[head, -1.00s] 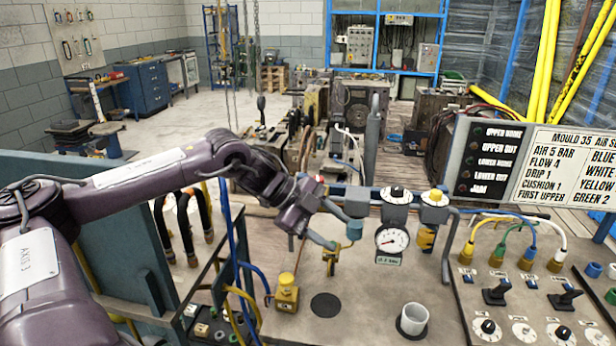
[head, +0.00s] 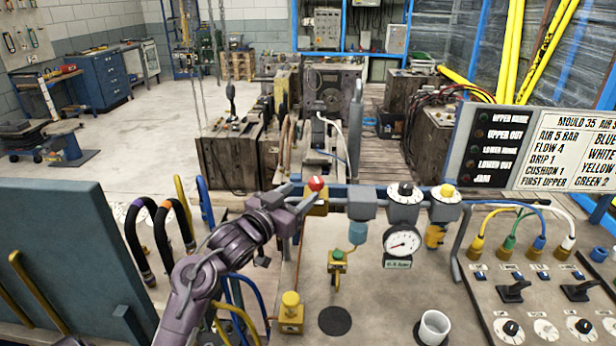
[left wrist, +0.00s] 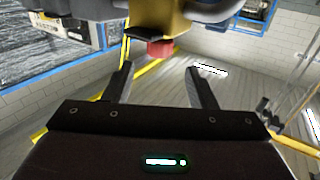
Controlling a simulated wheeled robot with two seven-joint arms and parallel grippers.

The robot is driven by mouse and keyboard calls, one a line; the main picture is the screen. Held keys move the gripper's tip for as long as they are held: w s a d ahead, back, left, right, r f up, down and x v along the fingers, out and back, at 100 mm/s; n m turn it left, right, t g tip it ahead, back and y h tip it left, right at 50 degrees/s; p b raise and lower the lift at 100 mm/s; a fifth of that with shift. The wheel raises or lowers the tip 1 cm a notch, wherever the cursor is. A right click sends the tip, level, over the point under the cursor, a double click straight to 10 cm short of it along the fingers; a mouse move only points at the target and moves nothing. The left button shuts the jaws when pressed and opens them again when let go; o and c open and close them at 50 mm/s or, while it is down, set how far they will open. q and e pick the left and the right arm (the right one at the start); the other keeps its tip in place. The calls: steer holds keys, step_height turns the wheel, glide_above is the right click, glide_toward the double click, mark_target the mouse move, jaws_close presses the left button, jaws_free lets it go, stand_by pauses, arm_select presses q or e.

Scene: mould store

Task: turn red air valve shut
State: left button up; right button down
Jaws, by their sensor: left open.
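The red air valve's knob (head: 316,184) tops a yellow body (head: 317,206) on the blue rail at the panel's back edge. My left gripper (head: 297,198) is just left of the valve in the head view, fingers pointing towards it. In the left wrist view, my open gripper (left wrist: 160,76) has two dark fingers spread apart with nothing between them. The red knob (left wrist: 160,49) and yellow body (left wrist: 158,20) show just beyond the fingertips, roughly centred between them. I cannot tell whether a finger touches the valve. My right gripper is in neither view.
A grey regulator (head: 404,205) with a gauge (head: 401,241) stands right of the valve. A blue-cupped filter (head: 358,232) hangs nearer it. A yellow button box (head: 291,314) and white cup (head: 433,328) are on the panel. Blue hoses (head: 250,292) run near my arm.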

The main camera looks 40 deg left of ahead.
mark_target(312, 184)
arm_select(q)
steer(key=w+p, duration=0.2)
steer(key=w, duration=0.4)
steer(key=shift+w+r, duration=0.1)
steer(key=shift+w, duration=0.7)
